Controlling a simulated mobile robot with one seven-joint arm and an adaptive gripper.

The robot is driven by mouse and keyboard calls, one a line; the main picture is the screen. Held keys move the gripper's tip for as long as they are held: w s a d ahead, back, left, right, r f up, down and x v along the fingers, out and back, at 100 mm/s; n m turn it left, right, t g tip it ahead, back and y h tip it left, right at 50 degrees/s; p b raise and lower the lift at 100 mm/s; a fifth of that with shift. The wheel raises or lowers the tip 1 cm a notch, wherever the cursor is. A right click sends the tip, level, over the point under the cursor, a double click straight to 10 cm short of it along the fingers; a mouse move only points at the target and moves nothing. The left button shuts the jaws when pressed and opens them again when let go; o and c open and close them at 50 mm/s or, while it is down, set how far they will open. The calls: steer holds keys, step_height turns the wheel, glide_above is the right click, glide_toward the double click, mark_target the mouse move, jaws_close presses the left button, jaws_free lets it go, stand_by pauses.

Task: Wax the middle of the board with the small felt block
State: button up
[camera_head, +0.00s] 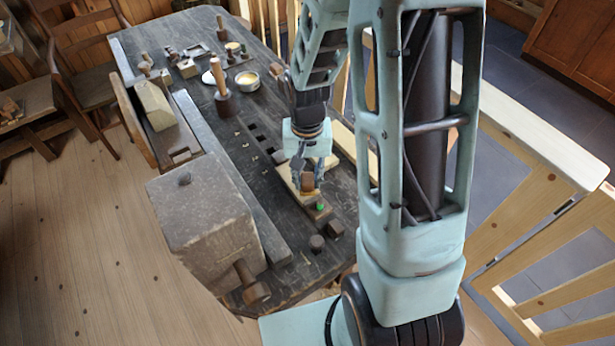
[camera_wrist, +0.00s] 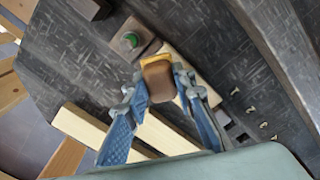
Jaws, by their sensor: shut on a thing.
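My gripper (camera_head: 307,184) is shut on the small felt block (camera_head: 307,183), a brown block with a yellow-orange face. In the wrist view my gripper (camera_wrist: 158,86) has a finger on each side of the block (camera_wrist: 162,82). The pale wooden board (camera_head: 286,182) lies on the dark bench under the gripper; part of it shows beside the fingers in the wrist view (camera_wrist: 184,62). The block is over the board, toward its near part. I cannot tell whether the block touches it. My gripper hides some of the board, and no wax is clearly visible on it.
A dark block with a green spot (camera_head: 320,208) is at the board's near end. Small dark pegs (camera_head: 317,243) stand nearer. A large vise block (camera_head: 205,220) is at left.

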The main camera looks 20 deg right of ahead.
mark_target(308, 179)
steer(key=shift+f+b, duration=0.9)
steer(key=shift+f, duration=0.1)
stand_by(0.3)
steer(key=shift+w+a+r, duration=0.1)
steer(key=shift+w+a, duration=0.2)
steer(key=shift+w, duration=0.55)
steer(key=shift+w+a, duration=0.25)
steer(key=shift+w, duration=0.6)
steer(key=shift+w+a, duration=0.3)
steer(key=shift+w, duration=0.55)
steer(key=shift+w+a, duration=0.25)
steer(key=shift+w, duration=0.65)
steer(key=shift+w+a, duration=0.3)
steer(key=shift+w, duration=0.55)
steer(key=shift+w+a+r+b, duration=0.2)
steer(key=shift+w+b, duration=0.1)
steer(key=shift+w, duration=0.2)
steer(key=shift+c, duration=0.5)
steer(key=shift+s+d+f+b, duration=0.15)
steer(key=shift+s+d, duration=0.4)
steer(key=shift+s, duration=1.05)
steer(key=shift+s+d+f+b, duration=0.1)
steer(key=shift+s+d+b, duration=0.3)
steer(key=shift+s, duration=1.2)
steer(key=shift+s+d+f+b, duration=0.1)
steer(key=shift+s+d, duration=0.55)
steer(key=shift+s, duration=0.95)
steer(key=shift+r+p, duration=2.25)
steer(key=shift+r, duration=0.8)
